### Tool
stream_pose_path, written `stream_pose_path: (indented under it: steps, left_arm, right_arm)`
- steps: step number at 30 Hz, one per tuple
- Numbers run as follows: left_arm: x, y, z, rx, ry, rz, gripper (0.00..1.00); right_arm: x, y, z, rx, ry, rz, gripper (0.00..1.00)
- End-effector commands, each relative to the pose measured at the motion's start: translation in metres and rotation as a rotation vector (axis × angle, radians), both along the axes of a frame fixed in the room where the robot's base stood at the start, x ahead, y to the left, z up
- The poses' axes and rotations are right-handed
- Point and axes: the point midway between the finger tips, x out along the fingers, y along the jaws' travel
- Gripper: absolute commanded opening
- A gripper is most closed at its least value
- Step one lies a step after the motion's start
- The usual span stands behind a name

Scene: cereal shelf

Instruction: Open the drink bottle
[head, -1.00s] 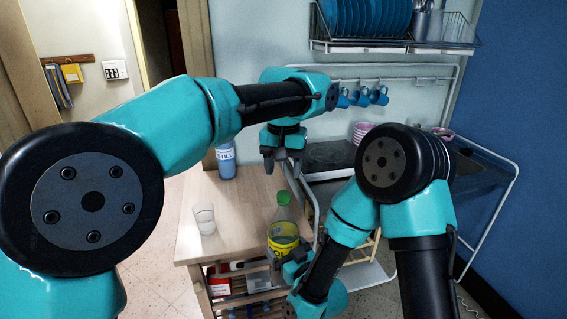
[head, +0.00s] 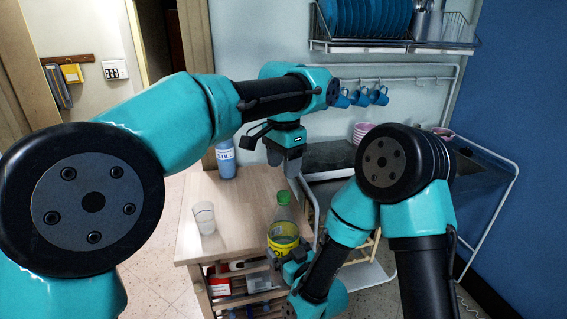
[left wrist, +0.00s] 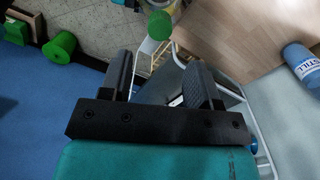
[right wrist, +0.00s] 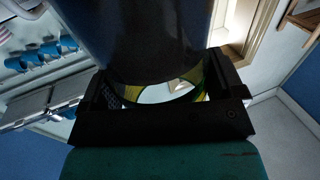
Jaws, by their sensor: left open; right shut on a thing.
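The drink bottle (head: 283,230) is clear with a yellow label and a green cap (head: 283,198), and stands upright at the right side of the wooden table. The cap is on it. My right gripper (head: 291,264) is shut on the bottle's lower body, whose dark underside or side fills the top of the right wrist view (right wrist: 140,35). My left gripper (head: 285,160) is open and empty, above and behind the cap, apart from it. In the left wrist view the green cap (left wrist: 159,25) shows beyond the fingertips.
A blue bottle marked STILL (head: 226,160) stands at the back of the table (head: 240,200). A clear glass (head: 204,217) stands on the left side. A metal rack with pink bowls (head: 363,131) is at the right; blue mugs (head: 361,97) hang behind. The table's middle is free.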

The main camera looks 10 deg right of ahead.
Motion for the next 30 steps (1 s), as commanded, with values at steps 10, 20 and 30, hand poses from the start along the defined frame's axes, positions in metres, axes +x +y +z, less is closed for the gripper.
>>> stream_pose_path:
  steps: [10,20,30]
  left_arm:
    - [0.000,0.000,-0.025,0.001,0.002,0.001,0.56]
    - [0.000,0.000,-0.069,0.001,0.002,0.002,0.56]
    - [0.000,0.000,-0.080,-0.001,0.000,0.001,0.56]
  right_arm:
    - [0.000,0.000,0.001,0.001,-0.003,0.000,0.22]
    - [0.000,0.000,0.001,0.001,-0.003,0.000,0.22]
    - [0.000,0.000,0.001,0.001,-0.003,0.000,0.22]
